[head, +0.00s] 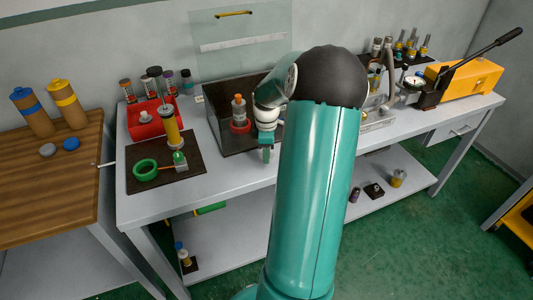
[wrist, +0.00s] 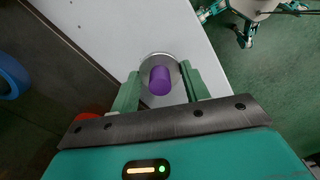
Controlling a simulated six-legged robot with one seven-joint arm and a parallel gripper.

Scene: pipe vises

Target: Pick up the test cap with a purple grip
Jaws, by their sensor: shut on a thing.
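The test cap has a purple grip (wrist: 160,80) on a round grey metal disc (wrist: 160,58). In the wrist view it sits between the two green fingers of my gripper (wrist: 160,88), which are shut on it. Behind it is the pale bench top near its front edge; how far the cap is above the bench I cannot tell. The cap cannot be made out there.
The dark case (head: 215,125) holds an orange and grey cylinder (head: 239,110) in a red ring. A dark mat (head: 140,178) with a green ring (head: 145,170) lies to the left. A yellow press (head: 465,77) stands at the right. A wooden table (head: 50,185) adjoins at left.

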